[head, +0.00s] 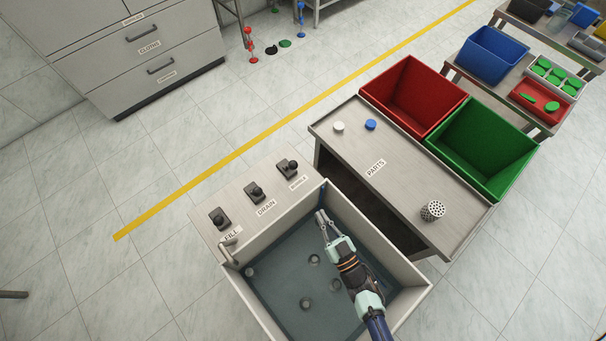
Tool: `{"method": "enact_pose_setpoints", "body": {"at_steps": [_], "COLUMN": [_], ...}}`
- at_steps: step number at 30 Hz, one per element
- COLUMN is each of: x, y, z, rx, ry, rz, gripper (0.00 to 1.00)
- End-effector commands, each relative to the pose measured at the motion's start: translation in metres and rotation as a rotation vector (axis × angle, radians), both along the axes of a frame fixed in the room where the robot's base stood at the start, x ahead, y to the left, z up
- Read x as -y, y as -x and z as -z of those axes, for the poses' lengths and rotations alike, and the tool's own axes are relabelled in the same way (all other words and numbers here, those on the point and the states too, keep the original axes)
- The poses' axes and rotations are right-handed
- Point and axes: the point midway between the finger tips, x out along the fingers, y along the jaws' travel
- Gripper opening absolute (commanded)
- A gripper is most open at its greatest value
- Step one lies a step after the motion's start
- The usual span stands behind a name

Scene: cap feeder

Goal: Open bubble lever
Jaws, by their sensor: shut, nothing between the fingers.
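The bubble lever (289,168) is a small black lever on the grey panel beside the sink, the one farthest right of three. The label next to it is small and only partly readable. My gripper (322,214) is above the upper part of the sink basin, below and right of the bubble lever and apart from it. Its fingers are together with nothing between them. The drain lever (256,193) and the fill lever (219,217) stand on the same panel to the left.
The water-filled sink (281,276) has raised walls and a faucet (230,246) at its left. The parts table (340,160) at the right holds a white cap, a blue cap and a perforated cylinder (432,211). Red (414,94) and green (483,145) bins stand behind it.

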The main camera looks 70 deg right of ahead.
Motion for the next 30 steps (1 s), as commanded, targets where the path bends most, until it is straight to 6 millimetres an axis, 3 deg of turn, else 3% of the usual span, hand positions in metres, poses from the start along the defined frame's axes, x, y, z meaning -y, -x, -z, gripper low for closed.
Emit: {"method": "enact_pose_setpoints", "body": {"at_steps": [14, 30], "x": [0.003, 0.076], "y": [-0.003, -0.080], "z": [-0.001, -0.020], "rx": [0.010, 0.010], "ry": [0.007, 0.009], "rz": [-0.004, -0.004], "gripper": [0.00, 0.00]}}
